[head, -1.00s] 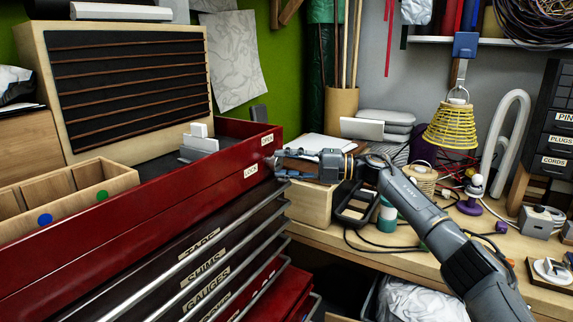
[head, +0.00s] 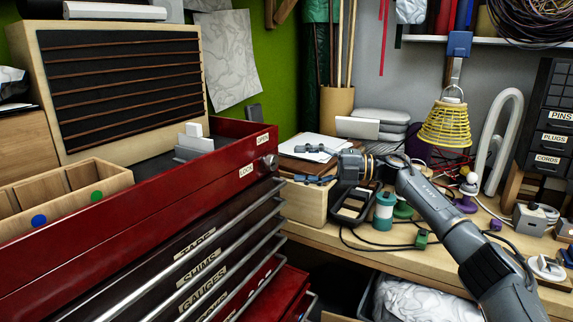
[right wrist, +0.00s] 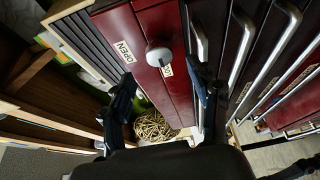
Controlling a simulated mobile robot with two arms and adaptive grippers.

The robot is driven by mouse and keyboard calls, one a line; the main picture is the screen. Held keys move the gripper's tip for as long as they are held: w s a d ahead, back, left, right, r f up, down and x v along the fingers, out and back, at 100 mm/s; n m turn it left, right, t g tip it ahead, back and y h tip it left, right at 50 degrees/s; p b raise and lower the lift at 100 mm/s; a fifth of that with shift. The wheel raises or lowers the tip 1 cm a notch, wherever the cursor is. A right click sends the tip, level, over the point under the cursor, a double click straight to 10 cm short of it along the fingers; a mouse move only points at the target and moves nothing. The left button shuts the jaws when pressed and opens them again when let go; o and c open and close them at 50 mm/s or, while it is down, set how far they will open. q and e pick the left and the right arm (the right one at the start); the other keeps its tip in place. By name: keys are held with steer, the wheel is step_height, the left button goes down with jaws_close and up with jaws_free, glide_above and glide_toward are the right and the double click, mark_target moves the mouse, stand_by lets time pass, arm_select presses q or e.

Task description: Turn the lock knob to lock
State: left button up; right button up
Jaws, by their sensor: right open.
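The lock knob (head: 270,162) is a small round grey knob on the right end of the red chest's (head: 150,192) upper front. An OPEN label (head: 262,140) is above it and a LOCK label (head: 247,170) is to its left and lower. My right gripper (head: 315,165) is open and empty, to the right of the knob and apart from it. In the right wrist view the knob (right wrist: 158,54) lies beyond my spread fingers, between the OPEN and LOCK labels. I cannot tell clearly which label it points to. My left gripper is out of view.
Drawer handles (head: 235,240) stick out below the knob. The workbench (head: 440,255) behind my right arm holds a black tray (head: 353,206), spools (head: 384,211) and cables. A wooden box (head: 305,203) with papers stands just behind my gripper.

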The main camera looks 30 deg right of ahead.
steer(key=v, duration=0.6)
steer(key=shift+s+d, duration=0.15)
stand_by(0.3)
